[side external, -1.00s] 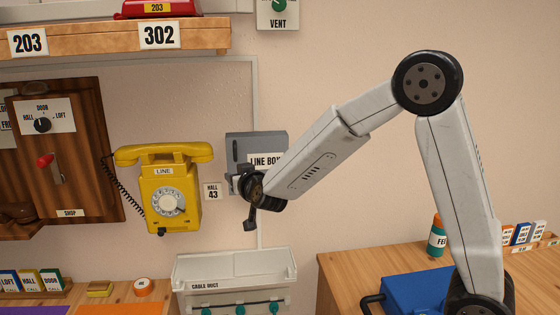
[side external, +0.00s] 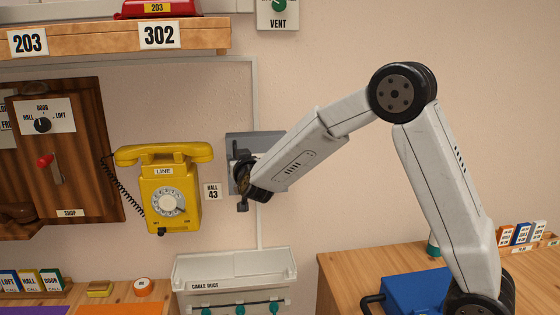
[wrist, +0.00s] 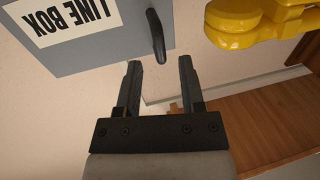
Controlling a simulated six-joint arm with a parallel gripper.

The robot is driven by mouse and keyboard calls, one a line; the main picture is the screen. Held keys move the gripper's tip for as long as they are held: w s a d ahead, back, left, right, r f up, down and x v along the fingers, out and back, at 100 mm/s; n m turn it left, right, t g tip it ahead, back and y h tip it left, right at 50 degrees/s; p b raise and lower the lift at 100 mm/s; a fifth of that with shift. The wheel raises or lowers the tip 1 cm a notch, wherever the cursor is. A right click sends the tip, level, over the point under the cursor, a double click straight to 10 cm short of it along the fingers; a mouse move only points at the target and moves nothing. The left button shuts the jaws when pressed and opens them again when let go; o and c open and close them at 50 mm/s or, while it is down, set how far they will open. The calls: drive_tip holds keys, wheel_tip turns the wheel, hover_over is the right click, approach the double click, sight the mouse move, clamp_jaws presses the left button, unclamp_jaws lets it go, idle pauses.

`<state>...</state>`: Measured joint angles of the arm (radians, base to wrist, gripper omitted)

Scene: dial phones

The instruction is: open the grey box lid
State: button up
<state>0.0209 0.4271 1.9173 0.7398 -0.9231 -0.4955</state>
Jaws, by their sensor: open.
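The grey line box (side external: 240,142) is on the wall to the right of the yellow phone, mostly hidden behind my arm in the side view. In the wrist view the grey box lid (wrist: 95,45) fills the upper left, with an upside-down "LINE BOX" label and a dark handle (wrist: 156,36) at its right edge. The lid looks shut. In the side view my gripper (side external: 241,200) is in front of the box's lower left part.
The yellow phone (side external: 170,190) hangs close to the left, also at the upper right of the wrist view (wrist: 240,22). A "HALL 43" tag (side external: 212,192) is between phone and box. The white cable duct (side external: 235,285) is below. A blue case (side external: 415,290) stands on the right table.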

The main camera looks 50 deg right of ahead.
drive_tip(key=shift+x, duration=2.3)
clamp_jaws()
